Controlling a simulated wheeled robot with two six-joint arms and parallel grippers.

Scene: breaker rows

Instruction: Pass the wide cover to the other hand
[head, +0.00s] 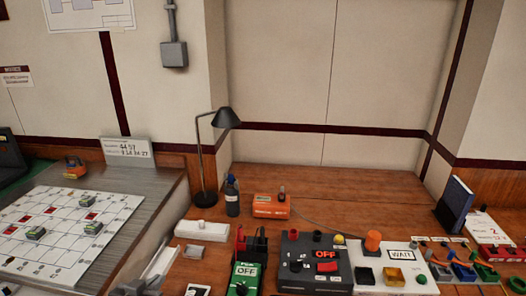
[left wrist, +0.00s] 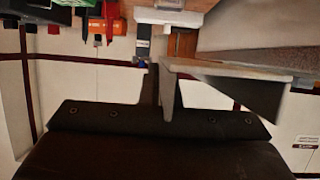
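The wide cover (left wrist: 235,80) is a light grey, open-sided piece with a flat plate and angled side walls. In the left wrist view it fills the middle right, with one edge at the fingers. My left gripper (left wrist: 160,92) is closed on that edge, and the cover is off the table. In the head view the cover (head: 162,262) is a pale slanted shape at the lower left, by my left gripper (head: 138,286), which is partly cut off by the bottom edge. My right gripper is in neither view.
A white strip box (head: 202,231) and small grey piece (head: 193,252) lie near the cover. A black lamp (head: 205,198), bottle (head: 232,197) and orange box (head: 271,206) stand behind. Switch boxes (head: 315,262) crowd the front; the wooden table (head: 330,188) is clear at the back.

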